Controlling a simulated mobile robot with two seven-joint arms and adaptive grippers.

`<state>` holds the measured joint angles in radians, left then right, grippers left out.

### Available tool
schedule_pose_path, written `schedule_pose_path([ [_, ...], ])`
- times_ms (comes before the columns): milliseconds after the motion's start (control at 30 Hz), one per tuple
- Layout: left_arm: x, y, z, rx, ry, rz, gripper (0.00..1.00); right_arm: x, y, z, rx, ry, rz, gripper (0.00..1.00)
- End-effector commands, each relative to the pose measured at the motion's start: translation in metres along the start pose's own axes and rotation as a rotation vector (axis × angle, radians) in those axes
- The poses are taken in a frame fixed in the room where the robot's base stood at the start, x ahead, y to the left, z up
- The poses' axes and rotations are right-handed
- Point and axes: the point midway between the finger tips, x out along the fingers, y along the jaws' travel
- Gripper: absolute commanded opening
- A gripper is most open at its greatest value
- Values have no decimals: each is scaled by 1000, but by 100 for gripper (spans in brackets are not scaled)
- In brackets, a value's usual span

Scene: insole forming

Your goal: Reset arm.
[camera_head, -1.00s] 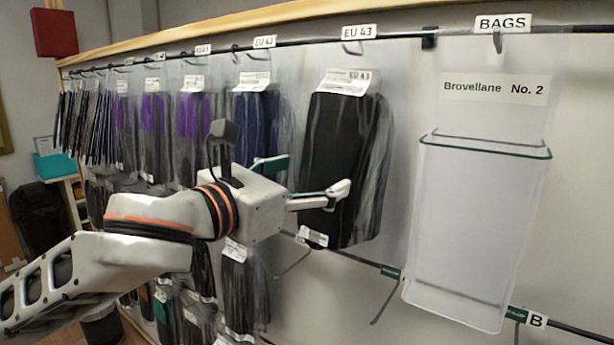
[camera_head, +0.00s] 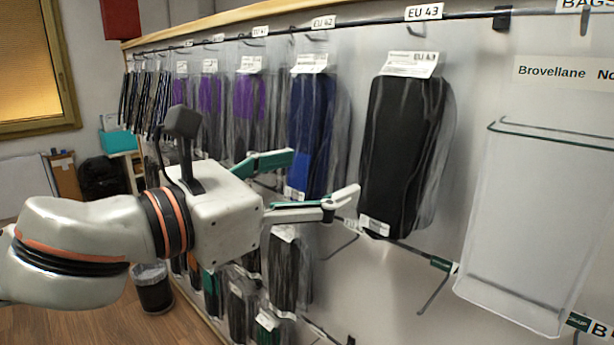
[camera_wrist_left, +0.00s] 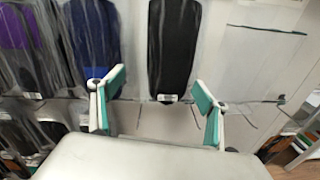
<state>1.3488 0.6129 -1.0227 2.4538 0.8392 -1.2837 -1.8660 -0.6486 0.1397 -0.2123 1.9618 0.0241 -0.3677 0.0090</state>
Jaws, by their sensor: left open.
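My left arm comes in from the left in the head view, and its gripper (camera_head: 322,178) is in front of the hanging packs. The two green-padded fingers are spread wide with nothing between them. In the left wrist view the gripper (camera_wrist_left: 160,90) is also open and empty. A black insole pack (camera_head: 402,150) hangs under the EU 43 label, just right of the fingers; it shows between and beyond the fingertips in the wrist view (camera_wrist_left: 173,45). A blue pack (camera_head: 310,130) hangs under EU 42, behind the gripper. My right gripper is not in view.
A clear bag holder (camera_head: 535,225) labelled Brovellane hangs on the wall at right. Purple packs (camera_head: 250,98) and more packs hang further left, with a lower row beneath. A bin (camera_head: 153,292) stands on the floor at lower left.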

Motion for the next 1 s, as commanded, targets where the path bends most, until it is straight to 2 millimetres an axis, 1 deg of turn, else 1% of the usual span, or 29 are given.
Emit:
schedule_pose_path([
  [67,-1,0,-3,-28,0,-3,75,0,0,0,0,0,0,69],
  [167,4,1,-10,-125,-2,-11,75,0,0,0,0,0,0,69],
  [267,13,3,-24,-292,-6,-21,75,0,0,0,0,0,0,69],
  [467,31,13,-60,-690,-19,-28,75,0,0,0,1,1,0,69],
  [667,43,27,-107,-1081,-35,-7,75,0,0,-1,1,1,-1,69],
  [767,47,35,-135,-1273,-46,16,75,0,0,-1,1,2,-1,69],
  [967,47,49,-201,-1646,-77,82,75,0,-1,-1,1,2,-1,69],
  [1000,46,51,-215,-1718,-86,99,75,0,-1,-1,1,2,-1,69],
])
